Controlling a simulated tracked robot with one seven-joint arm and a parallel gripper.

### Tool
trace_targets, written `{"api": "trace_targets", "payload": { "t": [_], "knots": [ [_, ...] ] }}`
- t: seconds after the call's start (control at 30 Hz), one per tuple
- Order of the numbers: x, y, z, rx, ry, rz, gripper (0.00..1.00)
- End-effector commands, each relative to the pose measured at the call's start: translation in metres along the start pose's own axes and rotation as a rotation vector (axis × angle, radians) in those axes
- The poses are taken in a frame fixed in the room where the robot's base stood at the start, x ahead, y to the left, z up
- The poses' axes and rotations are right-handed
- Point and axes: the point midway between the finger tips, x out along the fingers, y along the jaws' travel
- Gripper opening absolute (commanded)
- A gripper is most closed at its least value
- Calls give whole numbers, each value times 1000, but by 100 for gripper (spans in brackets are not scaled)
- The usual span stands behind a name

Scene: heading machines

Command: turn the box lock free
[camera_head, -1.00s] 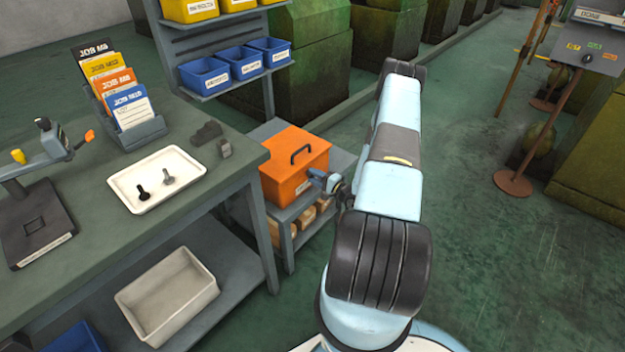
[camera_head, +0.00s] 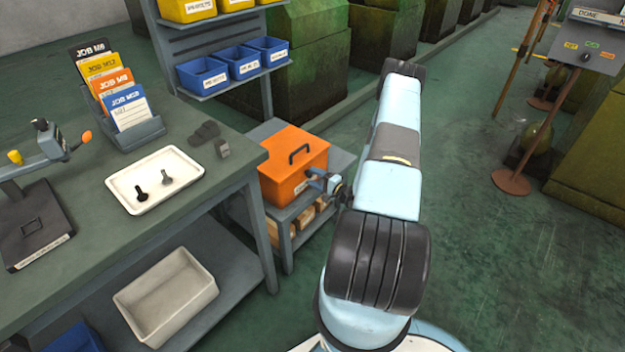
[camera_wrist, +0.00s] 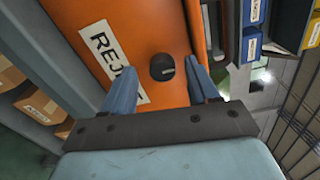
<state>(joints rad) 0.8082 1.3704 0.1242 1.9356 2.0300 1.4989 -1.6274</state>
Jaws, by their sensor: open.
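The orange box (camera_head: 291,165) with a black top handle stands on a low grey shelf unit beside the bench. In the wrist view the box front (camera_wrist: 180,35) fills the middle, with a white label reading "REJ…" and a round dark lock (camera_wrist: 162,67) with a slot. My gripper (camera_wrist: 163,88) is open, its two blue fingers on either side of the lock and apart from it. The left finger overlaps the label in the picture. In the head view my gripper (camera_head: 317,178) is at the box's front face; the lock is hidden there.
The grey bench (camera_head: 100,250) at left holds a white tray (camera_head: 157,180) with two bolts, a card rack (camera_head: 130,125) and a gauge stand (camera_head: 45,200). Blue bins (camera_head: 237,62) hang behind. Cardboard boxes (camera_wrist: 38,103) sit on the shelf below the orange box.

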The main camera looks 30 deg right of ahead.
Motion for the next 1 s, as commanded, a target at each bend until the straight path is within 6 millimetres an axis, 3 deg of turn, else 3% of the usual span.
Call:
{"api": "trace_targets", "payload": {
  "t": [0.6,0.8,1.0],
  "knots": [
    [-111,2,1,2,2,2,59],
    [-128,2,1,1,1,3,59],
    [-130,2,1,1,0,2,59]
  ]
}}
